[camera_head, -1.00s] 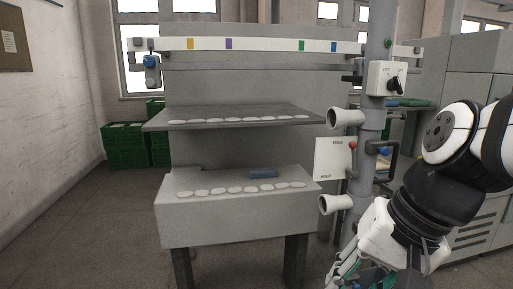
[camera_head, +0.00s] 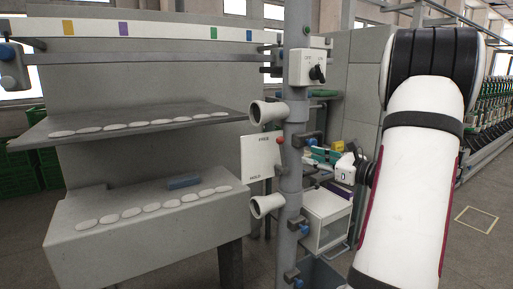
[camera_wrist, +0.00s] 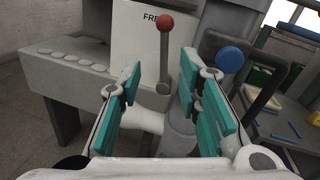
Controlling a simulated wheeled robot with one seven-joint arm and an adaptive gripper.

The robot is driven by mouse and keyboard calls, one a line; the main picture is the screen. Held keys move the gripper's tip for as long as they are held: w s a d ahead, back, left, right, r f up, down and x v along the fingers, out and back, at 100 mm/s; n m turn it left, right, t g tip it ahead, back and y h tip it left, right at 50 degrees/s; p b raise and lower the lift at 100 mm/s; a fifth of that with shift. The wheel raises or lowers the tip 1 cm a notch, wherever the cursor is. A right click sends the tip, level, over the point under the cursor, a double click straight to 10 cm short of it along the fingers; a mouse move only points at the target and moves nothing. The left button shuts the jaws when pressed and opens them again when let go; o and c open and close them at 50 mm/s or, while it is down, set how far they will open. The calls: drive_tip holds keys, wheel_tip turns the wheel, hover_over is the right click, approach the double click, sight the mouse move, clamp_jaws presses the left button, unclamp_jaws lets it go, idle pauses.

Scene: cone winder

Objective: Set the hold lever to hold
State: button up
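The hold lever (camera_head: 279,141) has a red ball knob and sits at the right edge of a white plate (camera_head: 257,160) marked FREE at the top and HOLD below. Its knob is up, level with FREE. In the wrist view the lever's red knob (camera_wrist: 167,23) and grey stem stand upright beyond my fingertips, in line with the gap. My gripper (camera_wrist: 158,90) is open, with teal pads apart and nothing between them. In the head view my gripper (camera_head: 322,155) is to the right of the lever, partly hidden by the post and my arm.
A grey post (camera_head: 293,120) carries the plate, two white funnels (camera_head: 265,206) and a switch box (camera_head: 308,67). A blue knob on a dark bracket (camera_wrist: 229,60) stands close to my right finger. A white drawer box (camera_head: 326,222) is below.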

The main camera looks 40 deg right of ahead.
sight(281, 147)
drive_tip(key=w, duration=0.9)
drive_tip(key=w+d, duration=0.1)
drive_tip(key=w, duration=0.3)
drive_tip(key=shift+w, duration=0.35)
drive_tip(key=shift+c, duration=0.5)
